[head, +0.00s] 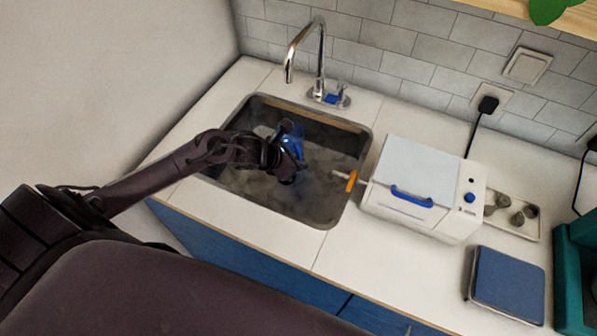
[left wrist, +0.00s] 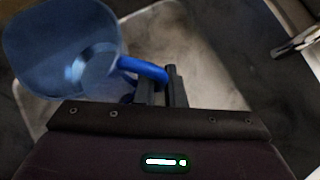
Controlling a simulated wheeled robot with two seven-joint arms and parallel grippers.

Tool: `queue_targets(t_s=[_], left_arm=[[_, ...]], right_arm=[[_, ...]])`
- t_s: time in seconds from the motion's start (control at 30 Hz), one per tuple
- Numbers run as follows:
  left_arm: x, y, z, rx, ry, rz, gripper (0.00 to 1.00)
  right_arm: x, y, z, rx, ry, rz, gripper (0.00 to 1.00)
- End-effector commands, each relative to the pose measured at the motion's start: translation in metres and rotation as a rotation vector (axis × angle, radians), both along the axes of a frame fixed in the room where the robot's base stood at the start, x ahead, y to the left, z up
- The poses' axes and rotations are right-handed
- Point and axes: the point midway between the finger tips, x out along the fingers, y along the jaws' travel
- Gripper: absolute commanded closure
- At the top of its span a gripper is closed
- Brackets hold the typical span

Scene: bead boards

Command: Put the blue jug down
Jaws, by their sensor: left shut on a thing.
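The blue jug (head: 292,131) is over the sink (head: 318,218) in the head view, partly hidden behind my left gripper (head: 285,165). In the left wrist view the jug (left wrist: 50,55) is at the upper left, translucent blue, with its round opening or base partly visible. Its blue handle (left wrist: 143,68) reaches between the fingers of my left gripper (left wrist: 172,88), which is shut on it. The jug hangs within the sink's outline; I cannot tell whether it touches the sink floor. My right gripper is not in view.
A chrome tap (head: 320,50) stands behind the sink. An orange-handled tool (head: 351,181) lies at the sink's right rim. A white box appliance (head: 420,175), a tray of small pots (head: 525,225) and a blue flat device (head: 508,284) are to the right. The counter left of the sink is clear.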

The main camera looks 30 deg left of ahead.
Motion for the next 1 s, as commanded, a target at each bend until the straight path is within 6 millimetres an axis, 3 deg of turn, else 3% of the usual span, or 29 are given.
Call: queue_targets(t_s=[0.5, 0.9, 0.93, 1.0], left_arm=[[0.001, -0.001, -0.059, -0.001, -0.002, 0.000, 1.00], [0.001, 0.000, -0.065, 0.001, -0.004, -0.001, 1.00], [0.000, 0.000, -0.064, 0.001, -0.002, -0.001, 0.88], [0.000, 0.000, -0.063, 0.001, -0.002, -0.001, 0.79]], right_arm=[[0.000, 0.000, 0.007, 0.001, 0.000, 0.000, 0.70], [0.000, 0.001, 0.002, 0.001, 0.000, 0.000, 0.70], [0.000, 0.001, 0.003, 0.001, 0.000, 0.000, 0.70], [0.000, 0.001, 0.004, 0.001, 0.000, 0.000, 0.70]])
